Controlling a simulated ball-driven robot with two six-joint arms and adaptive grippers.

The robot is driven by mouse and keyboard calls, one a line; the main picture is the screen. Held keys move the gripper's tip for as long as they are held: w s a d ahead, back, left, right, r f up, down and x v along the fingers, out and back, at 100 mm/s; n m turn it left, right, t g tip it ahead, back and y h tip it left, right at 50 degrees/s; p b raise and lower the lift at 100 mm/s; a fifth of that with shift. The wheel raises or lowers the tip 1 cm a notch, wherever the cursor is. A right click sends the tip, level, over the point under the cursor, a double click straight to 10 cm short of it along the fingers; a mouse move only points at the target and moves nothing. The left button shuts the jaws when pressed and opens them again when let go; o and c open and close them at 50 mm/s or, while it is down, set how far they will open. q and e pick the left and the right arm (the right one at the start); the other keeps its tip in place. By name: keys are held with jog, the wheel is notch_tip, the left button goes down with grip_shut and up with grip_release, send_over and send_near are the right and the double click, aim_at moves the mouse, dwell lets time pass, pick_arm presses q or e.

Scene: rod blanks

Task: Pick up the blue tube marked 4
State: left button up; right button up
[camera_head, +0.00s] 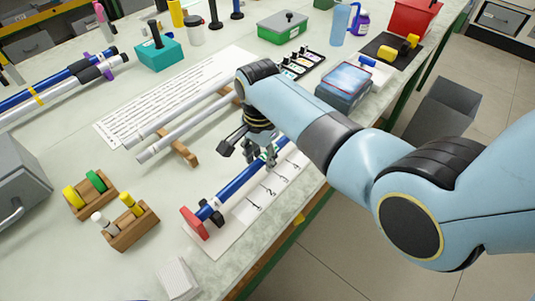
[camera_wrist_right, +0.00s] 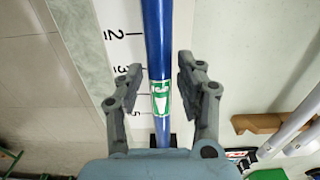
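A blue tube (camera_head: 236,180) lies along a white sheet marked with numbers (camera_head: 256,201), beside a red block (camera_head: 193,223). In the right wrist view the blue tube (camera_wrist_right: 158,45) runs upright through the middle of the picture. It bears a green-and-white label (camera_wrist_right: 161,97) whose mark I cannot read surely. My right gripper (camera_head: 262,154) is over the tube in the head view. In the right wrist view its open fingers (camera_wrist_right: 158,82) stand on either side of the tube, with gaps on both sides. My left gripper is not in view.
Two pale rods (camera_head: 180,125) lie on wooden supports (camera_head: 180,149) beside the tube. More blue and white tubes (camera_head: 45,90) lie at the left. Wooden holders (camera_head: 131,225) stand at front left. A blue box (camera_head: 343,85) stands behind my right arm.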

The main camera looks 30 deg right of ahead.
grip_shut()
